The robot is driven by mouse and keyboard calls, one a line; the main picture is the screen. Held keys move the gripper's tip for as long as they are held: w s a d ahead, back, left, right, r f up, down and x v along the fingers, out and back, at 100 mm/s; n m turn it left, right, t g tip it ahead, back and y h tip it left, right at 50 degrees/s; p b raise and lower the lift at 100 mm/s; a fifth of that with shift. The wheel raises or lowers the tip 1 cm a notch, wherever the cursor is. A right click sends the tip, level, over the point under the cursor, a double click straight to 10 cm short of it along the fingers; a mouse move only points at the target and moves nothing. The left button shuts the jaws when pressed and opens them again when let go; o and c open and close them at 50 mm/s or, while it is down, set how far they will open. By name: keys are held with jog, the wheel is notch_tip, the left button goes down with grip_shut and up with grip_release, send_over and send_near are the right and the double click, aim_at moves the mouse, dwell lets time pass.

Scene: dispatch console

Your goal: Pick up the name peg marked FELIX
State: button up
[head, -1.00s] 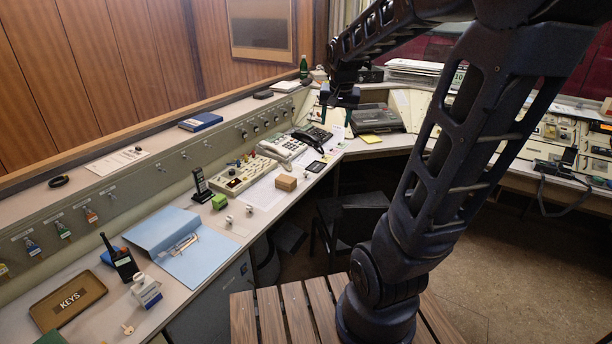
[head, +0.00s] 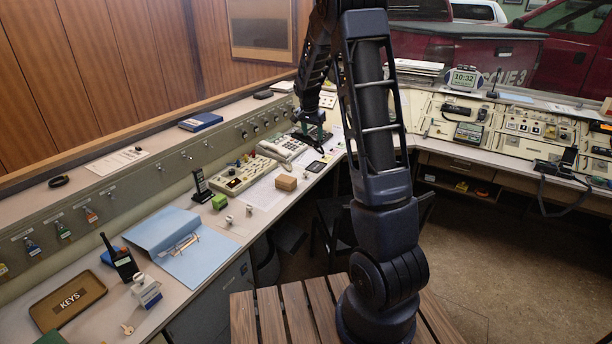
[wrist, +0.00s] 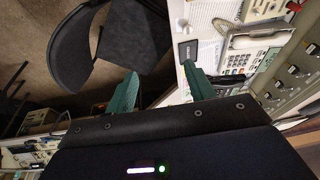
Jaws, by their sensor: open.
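My gripper (head: 311,137) is low over the desk in the head view, at the black phone by the beige desk phone (head: 283,149). In the wrist view my gripper (wrist: 160,88) shows two green fingers spread apart with nothing between them. I cannot read the name FELIX anywhere, and I cannot pick out the peg that bears it. Two small whitish upright pieces (head: 239,215) stand at the desk's front edge; I cannot tell what they are.
A cardboard-brown block (head: 286,183), a green block (head: 219,202), a blue folder (head: 166,235) and a KEYS tray (head: 67,300) lie along the left desk. A dark chair (wrist: 128,42) stands below the desk edge. The floor (head: 480,265) at right is clear.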

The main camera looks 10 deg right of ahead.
aim_at(306, 172)
jog(key=w+f, duration=0.4)
jog(key=f, duration=0.4)
jog(key=w+f+m+h, duration=0.1)
jog(key=w+f, duration=0.4)
jog(key=f, duration=0.3)
jog(key=w+f+m, duration=0.1)
jog(key=w+f, duration=0.3)
jog(key=f, duration=0.4)
jog(key=shift+w+a+h, duration=0.15)
jog(key=shift+w+h, duration=0.1)
jog(key=shift+h, duration=0.15)
jog(key=shift+w+a+x, duration=0.1)
jog(key=shift+w+x, duration=0.05)
jog(key=shift+x, duration=1.2)
jog(key=shift+w+a+x, duration=0.1)
jog(key=shift+x, duration=1.25)
jog(key=c, duration=1)
